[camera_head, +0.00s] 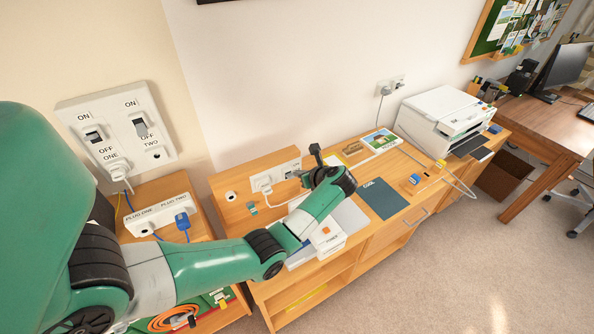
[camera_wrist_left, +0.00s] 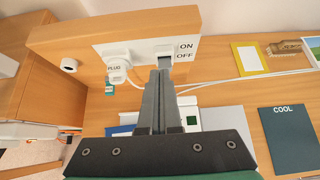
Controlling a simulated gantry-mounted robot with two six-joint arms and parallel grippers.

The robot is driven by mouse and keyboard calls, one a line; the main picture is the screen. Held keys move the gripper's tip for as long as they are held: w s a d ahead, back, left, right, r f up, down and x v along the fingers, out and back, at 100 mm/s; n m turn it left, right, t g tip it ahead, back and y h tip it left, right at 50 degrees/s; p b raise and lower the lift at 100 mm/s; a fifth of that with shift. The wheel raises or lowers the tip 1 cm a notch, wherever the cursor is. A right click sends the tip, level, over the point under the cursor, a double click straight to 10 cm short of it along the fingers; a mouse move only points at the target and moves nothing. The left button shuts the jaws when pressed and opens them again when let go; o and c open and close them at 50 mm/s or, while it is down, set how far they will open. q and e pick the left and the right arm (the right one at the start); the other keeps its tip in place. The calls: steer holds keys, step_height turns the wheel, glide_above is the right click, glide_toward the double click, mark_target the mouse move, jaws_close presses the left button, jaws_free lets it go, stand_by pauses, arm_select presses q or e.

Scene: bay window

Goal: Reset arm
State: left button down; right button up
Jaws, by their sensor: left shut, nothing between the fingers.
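My left arm comes in from the left in the head view and ends over the low wooden cabinet. My left gripper (camera_head: 302,175) is by the socket panel on the cabinet's raised back board. In the left wrist view the left gripper (camera_wrist_left: 163,76) has its two dark fingers together and empty. Their tips are just in front of the ON/OFF switch (camera_wrist_left: 180,52); I cannot tell whether they touch it. A white plug (camera_wrist_left: 117,70) sits in the socket to the left of the switch. My right gripper is not in view.
A printer (camera_head: 443,118) stands on the cabinet's right part. A large two-switch wall panel (camera_head: 118,127) and a power strip (camera_head: 160,215) are at the left. Cables cross the cabinet top. Carpet at the lower right is clear.

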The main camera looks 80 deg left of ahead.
arm_select(q)
steer(key=shift+w+d+r, duration=0.15)
steer(key=shift+d+r, duration=0.25)
steer(key=shift+r, duration=0.25)
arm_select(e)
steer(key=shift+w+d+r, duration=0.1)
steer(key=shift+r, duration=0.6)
